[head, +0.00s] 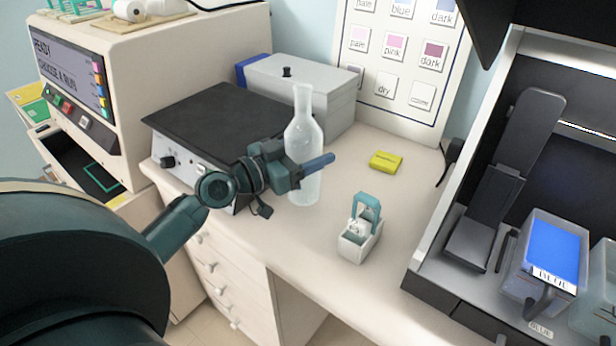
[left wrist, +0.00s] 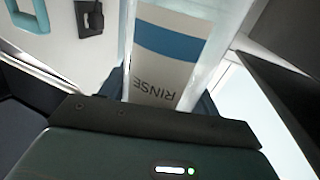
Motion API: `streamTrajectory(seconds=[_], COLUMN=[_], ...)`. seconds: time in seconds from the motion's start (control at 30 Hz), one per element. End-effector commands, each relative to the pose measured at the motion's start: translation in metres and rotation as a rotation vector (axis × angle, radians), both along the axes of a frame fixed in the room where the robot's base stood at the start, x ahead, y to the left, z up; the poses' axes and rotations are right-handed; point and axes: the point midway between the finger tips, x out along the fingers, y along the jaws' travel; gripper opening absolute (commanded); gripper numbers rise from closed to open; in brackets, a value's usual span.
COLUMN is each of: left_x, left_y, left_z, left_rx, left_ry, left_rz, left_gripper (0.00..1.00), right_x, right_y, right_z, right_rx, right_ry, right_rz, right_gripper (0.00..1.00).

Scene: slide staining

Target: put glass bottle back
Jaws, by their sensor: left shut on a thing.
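The glass bottle (head: 304,139) is clear with a long neck and stands upright in the head view, over the counter beside the black-topped device. My left gripper (head: 314,168) is shut on the bottle's body, with a finger showing across its front. In the left wrist view the bottle (left wrist: 185,50) fills the top middle, and a label with a blue band and the word RINSE shows upside down. I cannot tell whether the bottle's base touches the counter. My right gripper is not in view.
A small white rack with a teal handle (head: 360,240) stands right of the bottle. A yellow box (head: 385,162) lies behind it. The black-topped device (head: 215,122) is to the left. A blue container (head: 552,250) sits at the right. The counter between has free room.

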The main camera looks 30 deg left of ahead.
Motion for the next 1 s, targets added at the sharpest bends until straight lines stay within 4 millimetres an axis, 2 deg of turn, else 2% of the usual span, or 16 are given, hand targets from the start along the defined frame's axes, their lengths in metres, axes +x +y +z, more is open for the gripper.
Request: streamTrajectory(seconds=[0.33, 0.53, 0.77, 0.8, 0.87, 1.0], left_x=[0.0, 0.0, 0.0, 0.0, 0.0, 0.0], left_y=[0.0, 0.001, 0.0, 0.0, 0.0, 0.0], left_z=[-0.041, -0.043, -0.048, -0.047, -0.046, -0.046], left_rx=[-0.002, -0.001, 0.0, 0.001, 0.0, 0.0], left_ry=[-0.003, -0.004, -0.004, -0.001, -0.001, 0.0], left_rz=[0.003, 0.002, 0.001, 0.0, 0.0, 0.0], left_gripper=[0.16, 0.16, 0.16, 0.65, 0.7, 0.71], right_x=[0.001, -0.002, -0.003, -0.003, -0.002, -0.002], right_y=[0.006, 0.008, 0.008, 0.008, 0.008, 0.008], right_z=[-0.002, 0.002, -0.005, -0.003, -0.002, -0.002], right_rx=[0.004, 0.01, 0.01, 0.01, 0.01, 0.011], right_ry=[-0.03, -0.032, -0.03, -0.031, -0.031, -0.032], right_rz=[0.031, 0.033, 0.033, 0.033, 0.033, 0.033], right_gripper=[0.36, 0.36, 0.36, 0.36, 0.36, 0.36])
